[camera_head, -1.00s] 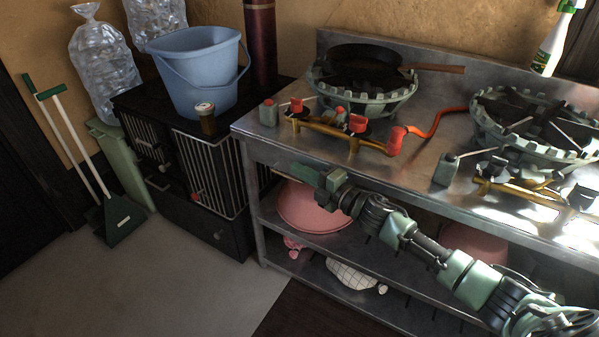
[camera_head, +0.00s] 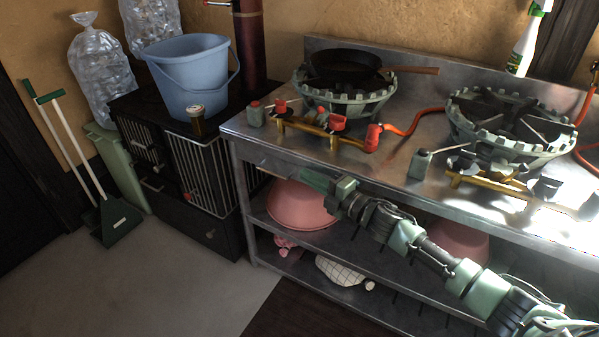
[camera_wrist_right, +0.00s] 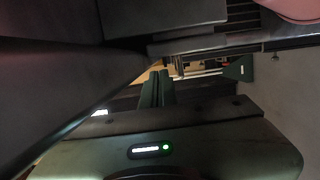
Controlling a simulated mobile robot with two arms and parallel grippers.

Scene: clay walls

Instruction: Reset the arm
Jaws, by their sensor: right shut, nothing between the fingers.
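My right arm comes in from the lower right in the head view. My right gripper (camera_head: 308,176) is shut and empty. It points left, in front of the steel counter's front edge (camera_head: 262,157) and above the pink bowl (camera_head: 300,205) on the shelf. I cannot tell whether it touches the counter. In the right wrist view, the two dark green fingers (camera_wrist_right: 157,88) are together with nothing between them. My left gripper is not in view.
A gas burner with a black pan (camera_head: 343,68) and a second burner (camera_head: 510,125) stand on the counter. A black stove (camera_head: 215,170) with a blue bucket (camera_head: 190,78) is at left. Grey floor (camera_head: 160,280) is clear. A dark surface fills the wrist view's upper left.

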